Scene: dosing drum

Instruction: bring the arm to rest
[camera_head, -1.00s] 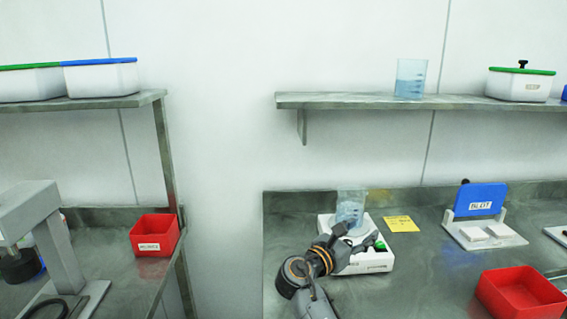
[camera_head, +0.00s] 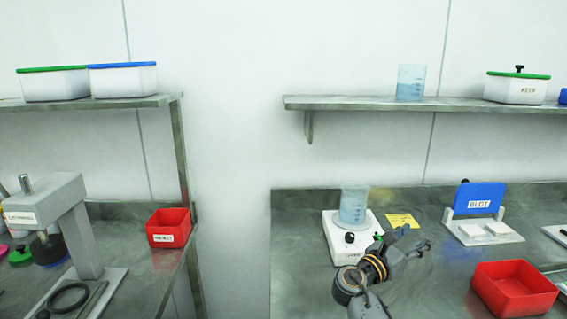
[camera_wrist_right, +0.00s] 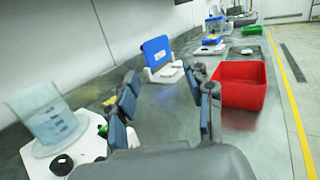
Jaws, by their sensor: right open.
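My right gripper (camera_head: 411,243) is open and empty above the right bench, just right of the white stirrer device (camera_head: 340,240). A clear beaker with bluish liquid (camera_head: 353,208) stands on that device. In the right wrist view my open fingers (camera_wrist_right: 164,105) have nothing between them. The beaker (camera_wrist_right: 48,120) and the white device (camera_wrist_right: 40,160) are at the left of that view, apart from the fingers. My left gripper is not in view.
A red bin (camera_head: 514,288) stands to the right of my right gripper. A blue BLOT board (camera_head: 478,199) and a yellow note (camera_head: 402,220) lie behind it. A shelf (camera_head: 340,103) holds another beaker (camera_head: 410,82). A labelled red bin (camera_head: 169,228) sits on the left bench.

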